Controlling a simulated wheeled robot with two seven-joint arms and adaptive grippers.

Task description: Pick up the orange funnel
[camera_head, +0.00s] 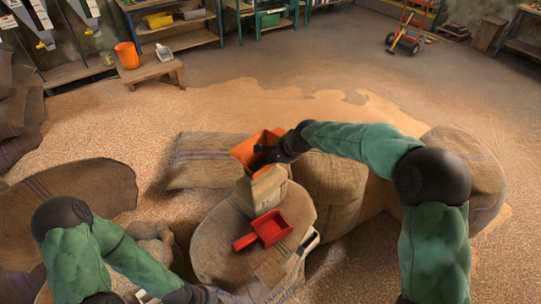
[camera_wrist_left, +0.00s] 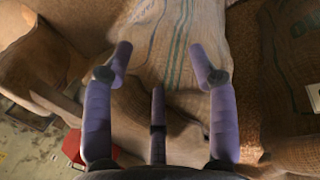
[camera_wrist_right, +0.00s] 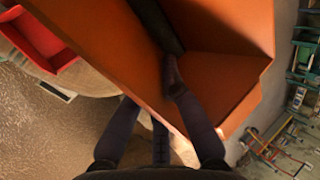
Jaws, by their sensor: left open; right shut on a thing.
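The orange funnel (camera_head: 246,151) is a wide, angular hopper shape just behind the small sack (camera_head: 262,192). It fills much of the right wrist view (camera_wrist_right: 225,40), seen from close up. My right gripper (camera_head: 277,154) is at its right side, shut on its wall. In the right wrist view, one finger lies inside the funnel and the others are partly hidden behind the wall. I cannot tell whether the funnel touches the small sack. My left gripper (camera_wrist_left: 158,70) is open and empty above sacks; in the head view it is low at the bottom edge.
A red scoop (camera_head: 270,229) lies on the big round sack (camera_head: 220,245) in front of the small sack. Full sacks (camera_head: 335,185) crowd the right. An orange bucket (camera_head: 127,55) stands on a wooden bench (camera_head: 150,70) at back left. The grain-strewn floor behind is open.

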